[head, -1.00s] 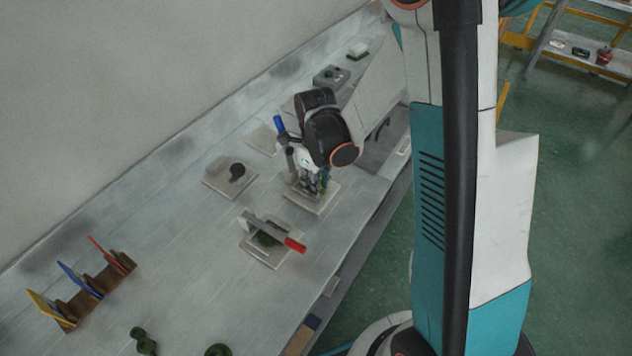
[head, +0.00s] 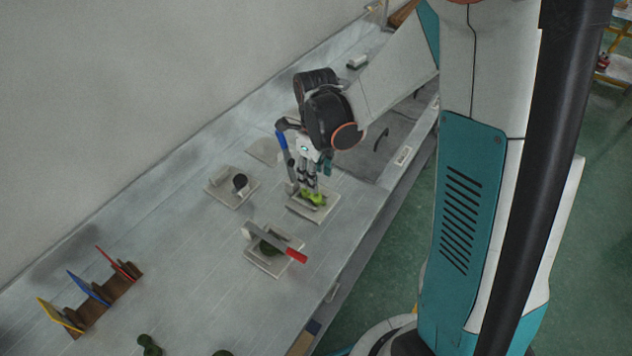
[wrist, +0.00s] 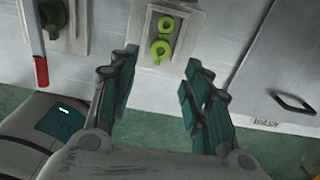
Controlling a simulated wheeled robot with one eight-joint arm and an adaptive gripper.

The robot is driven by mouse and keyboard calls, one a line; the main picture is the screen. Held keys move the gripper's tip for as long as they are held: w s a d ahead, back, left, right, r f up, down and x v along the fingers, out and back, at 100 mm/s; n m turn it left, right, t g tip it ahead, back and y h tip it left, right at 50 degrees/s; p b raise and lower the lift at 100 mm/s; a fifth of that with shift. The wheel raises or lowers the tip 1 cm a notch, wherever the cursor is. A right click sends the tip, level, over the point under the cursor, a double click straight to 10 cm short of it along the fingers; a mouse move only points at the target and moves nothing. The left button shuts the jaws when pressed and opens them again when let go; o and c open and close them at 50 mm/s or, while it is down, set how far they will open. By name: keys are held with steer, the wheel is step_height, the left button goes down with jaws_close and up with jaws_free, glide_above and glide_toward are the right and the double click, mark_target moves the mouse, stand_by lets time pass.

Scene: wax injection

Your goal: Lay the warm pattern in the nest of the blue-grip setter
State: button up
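The warm pattern (head: 313,198), yellow-green with two ring-like ends, lies on the pale base plate of the blue-grip setter (head: 321,215). It also shows in the wrist view (wrist: 161,47), lying lengthwise on the plate (wrist: 191,32). The setter's arm stands raised, with its blue grip (head: 282,140) up beside my gripper. My gripper (head: 309,183) is just above the pattern. In the wrist view my gripper (wrist: 162,60) has its teal fingers wide apart with nothing between them. The exact fit of the pattern in the nest is too small to tell.
The red-grip setter (head: 290,253) is closed over a dark green pattern, nearer on the bench. Another setter plate (head: 222,194) with a dark round part stands left. A rack with coloured cards (head: 103,303) and dark green pieces (head: 149,346) are at lower left.

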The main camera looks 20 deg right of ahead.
steer(key=s+r+n+t, duration=0.2)
steer(key=s+r+n, duration=0.1)
steer(key=r+n, duration=0.35)
steer(key=s+r+n+t, duration=0.1)
steer(key=s+r+n, duration=0.2)
steer(key=r+n, duration=0.4)
steer(key=s+r+n+t, duration=0.4)
steer(key=s+n, duration=0.5)
steer(key=n, duration=0.6)
steer(key=shift+r+p, duration=0.45)
steer(key=shift+r, duration=0.45)
steer(key=shift+c, duration=0.3)
